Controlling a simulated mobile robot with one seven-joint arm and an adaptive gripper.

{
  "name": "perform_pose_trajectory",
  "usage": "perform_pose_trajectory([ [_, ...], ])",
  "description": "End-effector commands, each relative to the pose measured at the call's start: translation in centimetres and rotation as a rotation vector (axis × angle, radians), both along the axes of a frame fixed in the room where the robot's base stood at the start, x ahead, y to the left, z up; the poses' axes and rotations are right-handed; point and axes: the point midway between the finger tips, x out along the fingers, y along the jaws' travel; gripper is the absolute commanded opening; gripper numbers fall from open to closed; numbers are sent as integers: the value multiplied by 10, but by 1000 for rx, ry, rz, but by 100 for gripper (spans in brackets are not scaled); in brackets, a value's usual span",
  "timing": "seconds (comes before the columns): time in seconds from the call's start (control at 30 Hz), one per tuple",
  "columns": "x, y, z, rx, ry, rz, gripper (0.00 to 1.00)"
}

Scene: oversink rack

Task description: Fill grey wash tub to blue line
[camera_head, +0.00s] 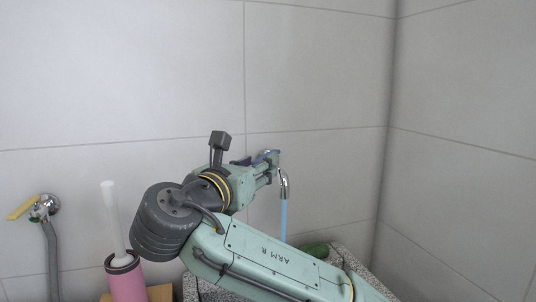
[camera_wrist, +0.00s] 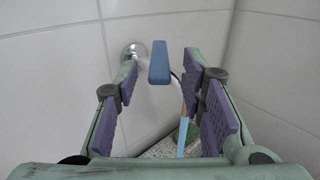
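A wall tap with a blue lever (camera_wrist: 159,66) is in the wrist view. Its curved metal spout (camera_head: 284,183) shows in the head view. A blue stream of water (camera_head: 283,221) falls from the spout; it also shows in the wrist view (camera_wrist: 182,137). My gripper (camera_wrist: 160,72) is open, its purple pads on either side of the lever with gaps between. In the head view my gripper (camera_head: 262,164) is at the tap. I cannot make out the grey wash tub, its blue line or the water level; my arm covers much of the area below the stream.
A speckled stone sink (camera_head: 346,258) stands below the tap, with a green object (camera_head: 314,249) near the back. At left are a yellow-handled tap (camera_head: 22,208) with a grey hose (camera_head: 51,258) and a pink container (camera_head: 127,281) holding a white stick (camera_head: 112,218). Tiled walls close the corner.

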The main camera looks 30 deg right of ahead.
Motion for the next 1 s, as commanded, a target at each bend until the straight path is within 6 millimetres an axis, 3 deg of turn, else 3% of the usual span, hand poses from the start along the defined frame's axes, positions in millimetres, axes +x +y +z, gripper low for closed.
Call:
perform_pose_trajectory([
  [0.2,22,-34,1,1,3,-3,37],
  [0.4,33,-49,0,0,2,-1,37],
  [0.73,35,-51,-1,-2,1,1,37],
  [1.0,35,-51,0,-1,0,1,19],
])
